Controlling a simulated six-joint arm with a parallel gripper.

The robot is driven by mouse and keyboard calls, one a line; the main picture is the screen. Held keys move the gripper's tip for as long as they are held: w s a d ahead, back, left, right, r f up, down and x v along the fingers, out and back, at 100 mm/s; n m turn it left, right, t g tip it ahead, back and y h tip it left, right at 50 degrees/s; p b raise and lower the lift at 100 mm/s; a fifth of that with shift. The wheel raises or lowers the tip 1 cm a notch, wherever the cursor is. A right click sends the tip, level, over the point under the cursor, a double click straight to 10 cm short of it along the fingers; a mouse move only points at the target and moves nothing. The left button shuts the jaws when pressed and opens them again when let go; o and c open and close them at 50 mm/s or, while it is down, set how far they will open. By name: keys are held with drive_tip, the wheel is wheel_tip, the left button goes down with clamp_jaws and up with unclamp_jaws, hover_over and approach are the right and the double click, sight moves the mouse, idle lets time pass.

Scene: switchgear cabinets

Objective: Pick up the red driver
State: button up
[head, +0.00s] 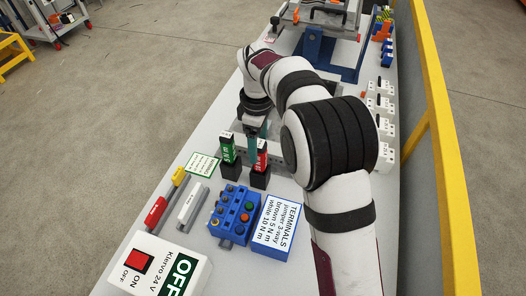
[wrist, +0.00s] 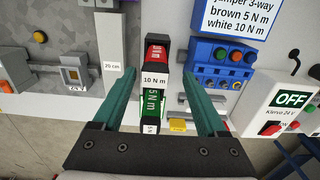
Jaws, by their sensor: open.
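The red driver (head: 261,155) stands upright in a black holder (head: 260,179) on the grey bench. The green driver (head: 228,149) stands upright in its own holder just to the left. My gripper (head: 258,127) is over the bench beside them, its teal fingers near the top of the red driver. In the wrist view, my gripper (wrist: 159,74) is open, with one finger on each side of the two drivers. The red driver (wrist: 157,52) shows with a white "10 N m" label, beyond the green driver (wrist: 152,104). I cannot tell whether a finger touches either driver.
A blue button box (head: 233,213), a white "TERMINALS" sign (head: 276,226) and an "OFF" box (head: 160,265) stand toward the front. A blue stand (head: 317,45) is at the back. A yellow rail (head: 437,110) runs along the right.

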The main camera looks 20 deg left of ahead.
sight(260, 162)
drive_tip(key=f, duration=0.8)
drive_tip(key=shift+w+d+f, duration=0.1)
drive_tip(key=shift+w+f, duration=0.05)
drive_tip(key=shift+w, duration=0.15)
clamp_jaws()
